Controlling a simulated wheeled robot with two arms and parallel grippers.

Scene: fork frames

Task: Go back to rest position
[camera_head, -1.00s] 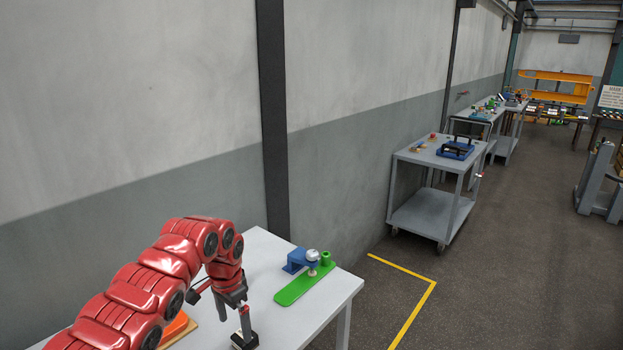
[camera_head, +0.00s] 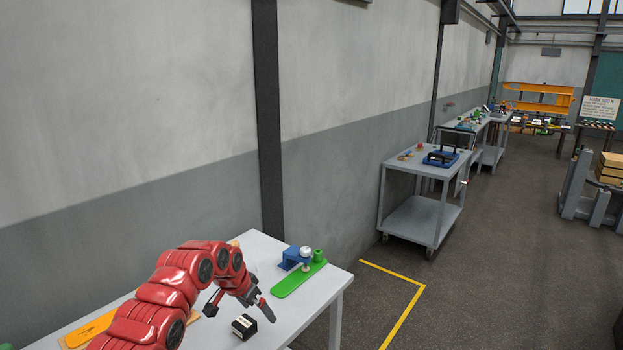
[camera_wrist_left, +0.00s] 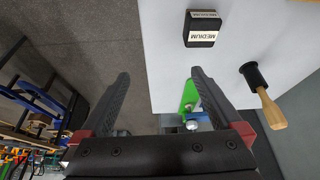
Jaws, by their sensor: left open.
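My left gripper (camera_head: 240,307) is open and empty above the near table (camera_head: 312,306), its two fingers spread apart. A small black box (camera_head: 244,326) with a pale label stands on the table just below the fingers, apart from them. In the left wrist view the box (camera_wrist_left: 201,30) reads "MEDIUM" and lies beyond the open fingertips (camera_wrist_left: 160,78). My right gripper is not in view.
A green plate (camera_head: 298,280) with a blue clamp-like part (camera_head: 292,258) lies at the table's back. An orange piece (camera_head: 90,329) is partly behind my arm. A wooden-handled tool (camera_wrist_left: 272,112) shows in the wrist view. A grey cart (camera_head: 420,214) stands farther off; floor between is clear.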

